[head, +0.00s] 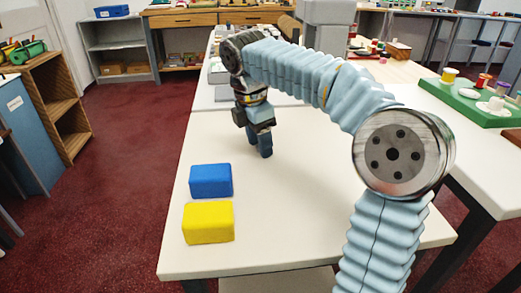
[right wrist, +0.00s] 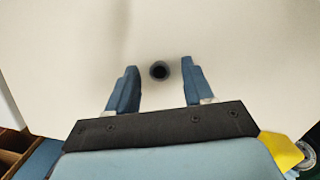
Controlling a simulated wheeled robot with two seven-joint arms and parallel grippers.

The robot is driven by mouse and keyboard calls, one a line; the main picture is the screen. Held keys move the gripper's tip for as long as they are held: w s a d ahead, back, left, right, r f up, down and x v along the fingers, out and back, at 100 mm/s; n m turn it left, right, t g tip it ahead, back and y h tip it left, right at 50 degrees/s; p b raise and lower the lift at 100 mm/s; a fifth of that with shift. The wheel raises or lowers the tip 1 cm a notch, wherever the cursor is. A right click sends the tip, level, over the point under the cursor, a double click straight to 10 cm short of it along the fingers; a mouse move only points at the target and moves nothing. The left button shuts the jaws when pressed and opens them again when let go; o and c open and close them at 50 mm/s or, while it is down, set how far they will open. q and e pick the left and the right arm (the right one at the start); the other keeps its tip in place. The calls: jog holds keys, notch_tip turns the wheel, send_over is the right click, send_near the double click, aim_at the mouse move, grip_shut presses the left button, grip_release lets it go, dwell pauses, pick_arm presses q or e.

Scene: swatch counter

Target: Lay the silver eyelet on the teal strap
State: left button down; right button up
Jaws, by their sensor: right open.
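My right gripper (head: 262,146) points down at the white table's far part, behind the blocks in the head view. In the right wrist view its two blue fingers (right wrist: 159,67) are apart. A small dark round thing with a greyish rim (right wrist: 160,71) shows between the fingertips over the pale tabletop; it may be the silver eyelet, but its silver colour does not show clearly. Nothing is visibly gripped. I cannot make out the eyelet in the head view. I see no teal strap in either view. My left gripper is out of view.
A blue block (head: 211,181) and a yellow block (head: 208,222) stand on the white table (head: 290,222) near its left edge. The tabletop right of them is bare. A green board (head: 462,98) with spools lies on another table at right. Shelves stand at left.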

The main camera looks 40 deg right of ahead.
jog(key=shift+c, duration=0.5)
grip_shut()
jog(key=shift+r, duration=0.1)
